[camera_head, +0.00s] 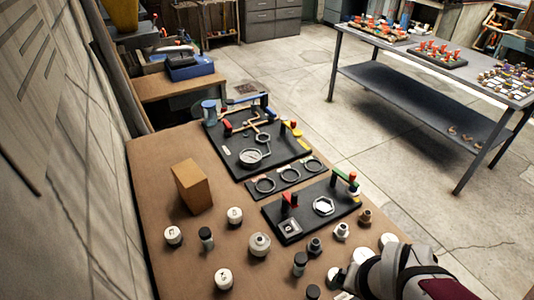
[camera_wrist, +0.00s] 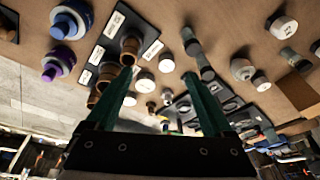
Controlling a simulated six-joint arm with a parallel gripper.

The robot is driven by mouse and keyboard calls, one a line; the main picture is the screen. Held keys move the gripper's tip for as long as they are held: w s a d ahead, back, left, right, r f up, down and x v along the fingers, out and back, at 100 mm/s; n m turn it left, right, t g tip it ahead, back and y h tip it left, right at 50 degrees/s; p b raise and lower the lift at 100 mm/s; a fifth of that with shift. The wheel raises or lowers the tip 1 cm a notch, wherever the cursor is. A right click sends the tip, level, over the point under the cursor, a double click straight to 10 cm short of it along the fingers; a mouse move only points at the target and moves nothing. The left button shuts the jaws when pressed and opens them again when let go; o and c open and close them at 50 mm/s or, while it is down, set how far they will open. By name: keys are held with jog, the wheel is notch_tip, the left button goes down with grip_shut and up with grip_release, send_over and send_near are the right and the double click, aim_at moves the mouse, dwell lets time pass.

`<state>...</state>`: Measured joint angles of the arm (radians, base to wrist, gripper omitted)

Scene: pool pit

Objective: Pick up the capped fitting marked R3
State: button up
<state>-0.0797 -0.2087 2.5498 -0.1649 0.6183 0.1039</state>
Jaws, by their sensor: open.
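Several white-capped fittings stand on the brown table in the head view: one at the left (camera_head: 173,235), one right of the box (camera_head: 235,215), and one near the front (camera_head: 224,278). Their caps carry small dark marks that I cannot read surely, so I cannot tell which is R3. In the wrist view, my gripper (camera_wrist: 158,76) is open and its two green fingers are apart, with nothing held. A white cap (camera_wrist: 166,62) and another white cap (camera_wrist: 145,79) show beyond the gap. In the head view, my wrist covers the table's lower right; my fingertips are hidden there.
A cardboard box (camera_head: 192,187) stands at the left of the table. Dark and brown fittings crowd the front right.

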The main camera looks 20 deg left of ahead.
jog(key=w+a+f+n+t+y, duration=0.1)
jog(key=w+a+f+n+t, duration=0.35)
jog(key=w, duration=0.55)
jog(key=n+t+y, duration=0.2)
jog(key=n+y, duration=0.5)
jog(key=y, duration=0.2)
send_near(237, 217)
jog(key=x, duration=0.5)
jog(key=shift+w+a+r, duration=0.1)
jog(key=shift+a+r, duration=0.05)
jog(key=shift+r, duration=0.1)
jog(key=shift+g, duration=0.25)
jog(key=x, duration=0.5)
jog(key=shift+f, duration=0.3)
grip_shut()
